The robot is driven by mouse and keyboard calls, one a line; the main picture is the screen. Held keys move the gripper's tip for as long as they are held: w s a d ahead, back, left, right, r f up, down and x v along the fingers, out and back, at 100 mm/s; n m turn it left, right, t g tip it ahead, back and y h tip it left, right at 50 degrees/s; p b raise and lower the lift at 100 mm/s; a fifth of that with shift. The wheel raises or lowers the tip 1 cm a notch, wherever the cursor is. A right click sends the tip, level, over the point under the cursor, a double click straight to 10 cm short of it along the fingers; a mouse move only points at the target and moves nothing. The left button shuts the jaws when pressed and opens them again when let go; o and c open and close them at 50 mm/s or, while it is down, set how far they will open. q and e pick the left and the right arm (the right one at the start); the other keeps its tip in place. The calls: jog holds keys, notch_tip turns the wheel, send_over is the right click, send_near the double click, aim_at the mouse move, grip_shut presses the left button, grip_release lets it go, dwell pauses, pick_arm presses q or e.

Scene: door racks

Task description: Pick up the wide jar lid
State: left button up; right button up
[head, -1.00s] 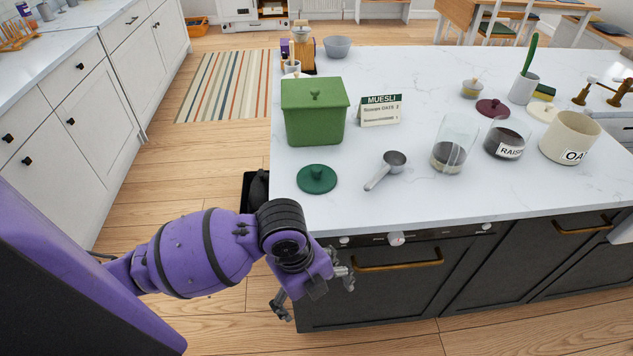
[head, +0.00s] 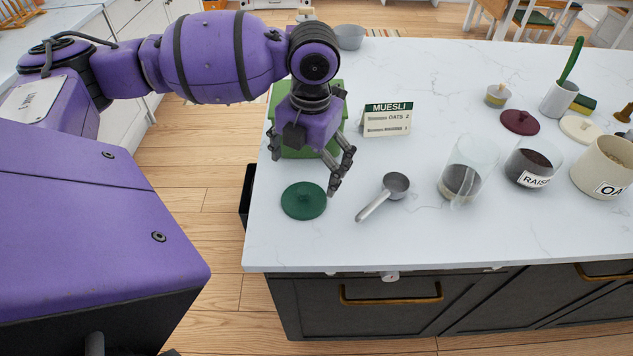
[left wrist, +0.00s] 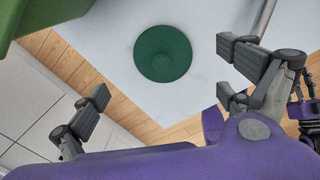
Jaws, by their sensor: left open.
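A round dark green lid (head: 304,200) with a small knob lies flat near the counter's front left corner. It shows whole in the left wrist view (left wrist: 163,53). A dark red lid (head: 520,121) and a cream lid (head: 581,130) lie farther right, by the jars. I cannot tell from a label which lid is the wide jar's. My left gripper (head: 306,172) is open and empty, fingers pointing down above the counter, just behind and above the green lid. In the left wrist view its spread fingers (left wrist: 163,72) are apart from the lid.
A green canister (head: 343,95) stands behind my left gripper, partly hidden. A metal scoop (head: 394,187) lies right of the green lid. A Muesli card (head: 387,119), a glass jar (head: 468,170), a raisin jar (head: 532,162) and a wide cream jar (head: 606,170) stand farther right.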

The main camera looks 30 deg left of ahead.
aim_at(304, 191)
pick_arm(q)
jog(key=f, duration=0.1)
jog(key=s+f, duration=0.1)
jog(key=f, duration=0.1)
jog(key=shift+a+f, duration=0.1)
jog(key=shift+f, duration=0.2)
jog(key=f, duration=0.3)
jog(key=shift+w+f, duration=0.2)
jog(key=shift+f, duration=0.05)
jog(key=shift+a+f, duration=0.1)
jog(key=shift+f, duration=0.1)
jog(key=c, duration=1.6)
jog(key=shift+s, duration=0.1)
jog(key=shift+c, duration=0.5)
pick_arm(e)
jog(key=s, duration=0.2)
jog(key=s+f, duration=0.1)
jog(key=shift+d, duration=0.25)
pick_arm(q)
jog(key=shift+f, duration=0.1)
